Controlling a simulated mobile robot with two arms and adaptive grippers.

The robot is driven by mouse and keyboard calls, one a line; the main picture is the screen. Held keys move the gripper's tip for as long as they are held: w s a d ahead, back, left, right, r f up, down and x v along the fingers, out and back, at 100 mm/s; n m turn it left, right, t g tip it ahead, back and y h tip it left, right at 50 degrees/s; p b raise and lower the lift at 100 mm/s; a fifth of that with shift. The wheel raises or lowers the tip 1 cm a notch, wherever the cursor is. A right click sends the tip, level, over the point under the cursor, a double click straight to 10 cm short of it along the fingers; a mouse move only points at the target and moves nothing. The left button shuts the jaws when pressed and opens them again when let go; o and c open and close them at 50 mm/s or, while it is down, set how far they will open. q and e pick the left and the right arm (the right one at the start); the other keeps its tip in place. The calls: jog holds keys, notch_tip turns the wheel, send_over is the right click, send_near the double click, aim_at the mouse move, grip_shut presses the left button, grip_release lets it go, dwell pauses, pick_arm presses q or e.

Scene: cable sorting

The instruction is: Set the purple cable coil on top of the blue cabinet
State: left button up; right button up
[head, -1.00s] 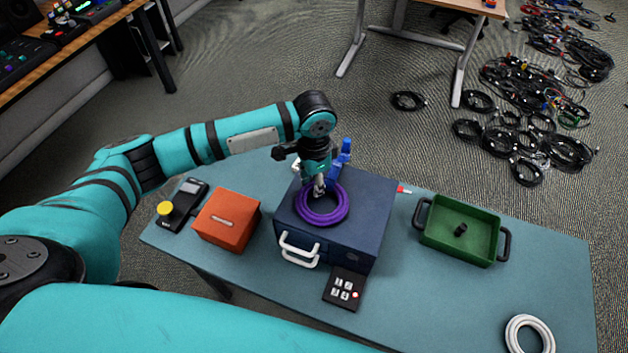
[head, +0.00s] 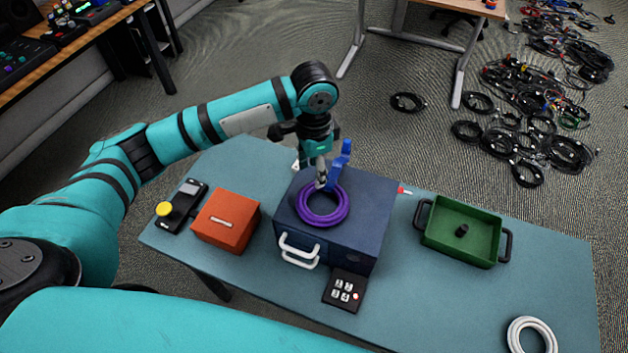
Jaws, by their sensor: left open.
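The purple cable coil (head: 322,222) lies flat on top of the blue cabinet (head: 366,203), towards the left of its top. The cabinet has white handles on its front. My left gripper (head: 322,186) is open just above the far edge of the coil, pointing down, and does not hold it. Whether a fingertip still touches the coil is hard to tell. Part of the cabinet's back left top is hidden by my gripper. My right gripper is not in view.
An orange box (head: 226,220) and a device with a yellow knob (head: 165,209) stand left of the cabinet. A black keypad (head: 344,289) lies in front. A green tray (head: 460,231) and a white coil (head: 531,336) are to the right.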

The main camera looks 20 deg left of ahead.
pick_arm(q)
notch_tip(320, 180, up, 6)
jog(key=shift+r+b, duration=0.25)
jog(key=shift+b, duration=0.05)
jog(key=shift+f, duration=0.1)
dwell(0.4)
